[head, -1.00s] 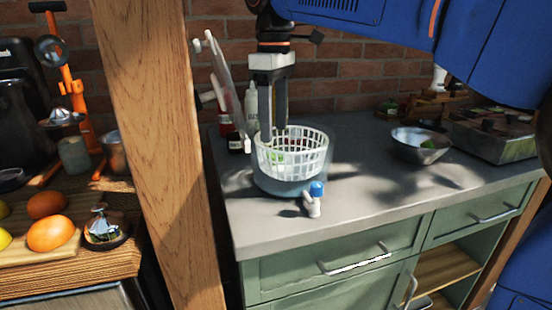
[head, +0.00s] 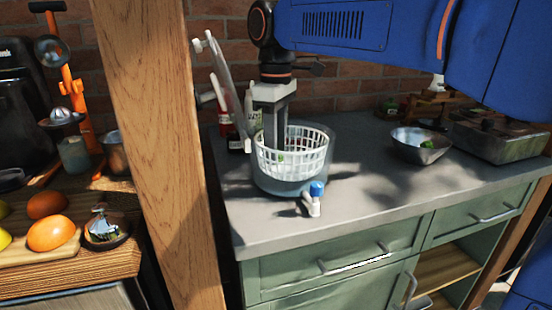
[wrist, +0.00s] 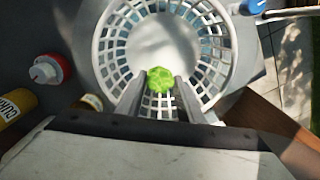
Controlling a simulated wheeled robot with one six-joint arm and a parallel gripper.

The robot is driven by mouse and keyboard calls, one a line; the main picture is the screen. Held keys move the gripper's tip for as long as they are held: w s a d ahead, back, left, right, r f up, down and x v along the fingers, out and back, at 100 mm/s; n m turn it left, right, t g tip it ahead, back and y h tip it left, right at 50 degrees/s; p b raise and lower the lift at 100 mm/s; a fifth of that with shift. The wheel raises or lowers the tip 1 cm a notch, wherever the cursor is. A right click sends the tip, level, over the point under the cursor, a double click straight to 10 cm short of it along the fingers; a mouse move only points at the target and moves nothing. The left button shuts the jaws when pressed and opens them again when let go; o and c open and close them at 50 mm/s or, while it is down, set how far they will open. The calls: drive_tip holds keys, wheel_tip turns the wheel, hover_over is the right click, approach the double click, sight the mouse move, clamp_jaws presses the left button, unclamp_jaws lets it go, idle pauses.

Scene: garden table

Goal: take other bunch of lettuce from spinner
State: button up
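The spinner's white basket (head: 305,158) sits in a clear bowl (head: 290,186) on the grey counter. It also shows from above in the wrist view (wrist: 110,48). A small bright green bunch of lettuce (wrist: 160,80) appears in the wrist view between my fingertips; a bit of it shows through the basket in the head view (head: 281,158). My gripper (head: 274,148) points down into the basket. Its fingers (wrist: 161,76) are apart, one on each side of the lettuce; I cannot tell if they touch it. Another green bunch (head: 428,144) lies in the metal bowl (head: 415,155).
A white tap-like piece with a blue top (head: 316,190) is in front of the spinner. Bottles (head: 254,122) and a leaning clear lid (head: 225,88) stand behind left. A wooden post (head: 155,150) is at left. The counter between spinner and metal bowl is clear.

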drive_tip(key=shift+c, duration=0.9)
drive_tip(key=shift+r, duration=0.1)
